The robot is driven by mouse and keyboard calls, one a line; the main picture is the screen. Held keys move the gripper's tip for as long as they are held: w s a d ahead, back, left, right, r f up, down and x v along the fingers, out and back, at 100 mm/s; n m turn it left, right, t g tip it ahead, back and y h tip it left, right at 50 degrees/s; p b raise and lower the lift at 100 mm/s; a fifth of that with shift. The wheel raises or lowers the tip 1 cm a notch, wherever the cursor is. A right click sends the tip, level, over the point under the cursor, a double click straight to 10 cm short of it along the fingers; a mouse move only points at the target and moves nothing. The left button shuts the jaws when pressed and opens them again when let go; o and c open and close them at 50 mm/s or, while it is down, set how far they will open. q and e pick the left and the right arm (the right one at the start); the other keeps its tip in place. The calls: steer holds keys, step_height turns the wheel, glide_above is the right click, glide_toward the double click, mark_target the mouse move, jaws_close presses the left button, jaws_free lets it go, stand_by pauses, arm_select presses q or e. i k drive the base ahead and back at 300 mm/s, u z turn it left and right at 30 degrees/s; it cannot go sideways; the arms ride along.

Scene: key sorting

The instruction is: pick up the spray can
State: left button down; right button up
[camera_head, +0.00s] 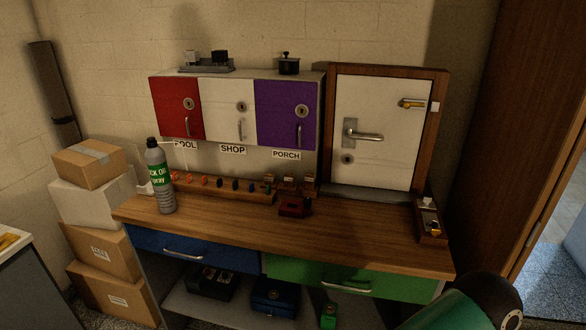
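The spray can (160,180) stands upright at the left end of the wooden workbench (300,233). It is grey with a black cap and a green label; the visible lettering reads "CK OIL spray". A thin pale straw sticks out near its top. Nothing holds the can. Neither of my grippers shows in this view.
A rack (235,189) with several small coloured items runs along the bench behind the can. Stacked boxes (90,165) stand left of the bench. Red, white and purple cabinets (287,115) hang above. The front bench top is clear.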

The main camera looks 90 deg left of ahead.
mark_target(155, 156)
steer(key=z, duration=0.65)
steer(key=i, duration=0.2)
steer(key=u, duration=2.6)
steer(key=i, duration=0.2)
steer(key=u, duration=2)
steer(key=k, duration=0.5)
steer(key=u, duration=0.5)
steer(key=i, duration=1.55)
steer(key=z, duration=0.4)
